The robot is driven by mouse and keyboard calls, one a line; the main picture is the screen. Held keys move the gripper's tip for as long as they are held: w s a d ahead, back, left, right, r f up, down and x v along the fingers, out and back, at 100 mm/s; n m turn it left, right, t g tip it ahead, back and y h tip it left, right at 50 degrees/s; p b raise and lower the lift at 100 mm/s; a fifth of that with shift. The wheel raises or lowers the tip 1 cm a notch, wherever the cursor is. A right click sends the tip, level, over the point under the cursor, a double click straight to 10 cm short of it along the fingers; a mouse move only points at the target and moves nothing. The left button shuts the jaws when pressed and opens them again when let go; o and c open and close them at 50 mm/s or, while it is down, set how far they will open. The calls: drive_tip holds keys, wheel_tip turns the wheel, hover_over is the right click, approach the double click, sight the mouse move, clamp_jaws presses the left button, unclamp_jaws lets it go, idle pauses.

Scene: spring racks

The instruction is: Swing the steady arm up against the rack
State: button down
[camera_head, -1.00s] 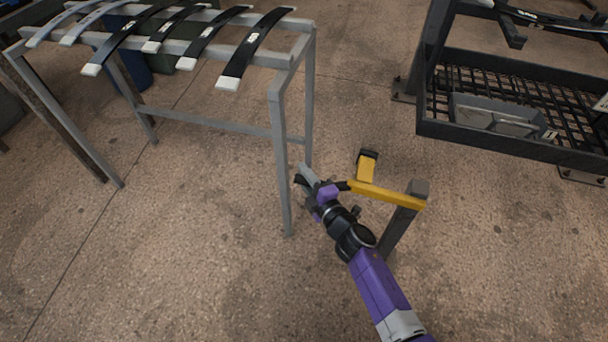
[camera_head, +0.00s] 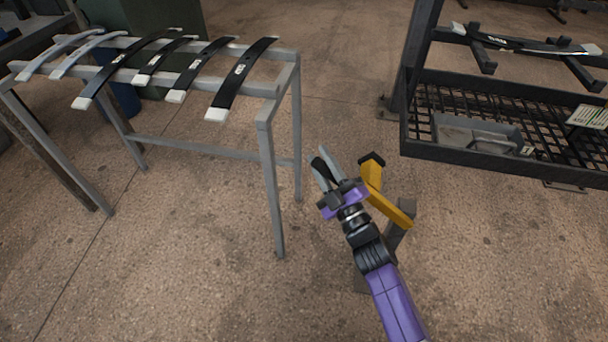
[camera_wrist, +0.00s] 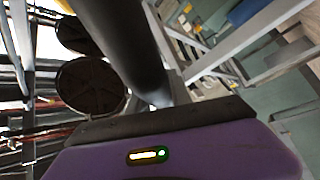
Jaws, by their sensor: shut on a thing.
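The steady arm (camera_head: 388,200) is a yellow bar with a black pad at its far end, on a short grey post (camera_head: 398,238). The wrist view shows a dark finger and the purple housing close up; I cannot make out the steady arm there.
Several black and silver leaf springs (camera_head: 243,80) lie across the grey rack. A dark rack with a mesh shelf (camera_head: 420,120) stands at the right, with a grey bin (camera_head: 478,134) and a curved spring (camera_head: 520,43) above.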

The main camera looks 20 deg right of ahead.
drive_tip(key=s+d+r+m+t+h+b, duration=0.1)
drive_tip(key=s+d+r+m+h, duration=0.4)
drive_tip(key=d, duration=0.5)
drive_tip(key=s+d+r+m+t+h+b, duration=0.1)
drive_tip(key=s+d+r+m+h, duration=0.5)
drive_tip(key=s+d+m+h, duration=0.3)
drive_tip(key=shift+s+d+r+m, duration=0.35)
drive_tip(key=shift+d+m, duration=0.3)
drive_tip(key=shift+m, duration=0.95)
drive_tip(key=shift+s+d+f, duration=0.1)
drive_tip(key=c, duration=1.2)
unclamp_jaws()
drive_tip(key=shift+o, duration=0.2)
drive_tip(key=v, duration=0.7)
drive_tip(key=shift+s+f, duration=0.2)
drive_tip(key=shift+f, duration=0.1)
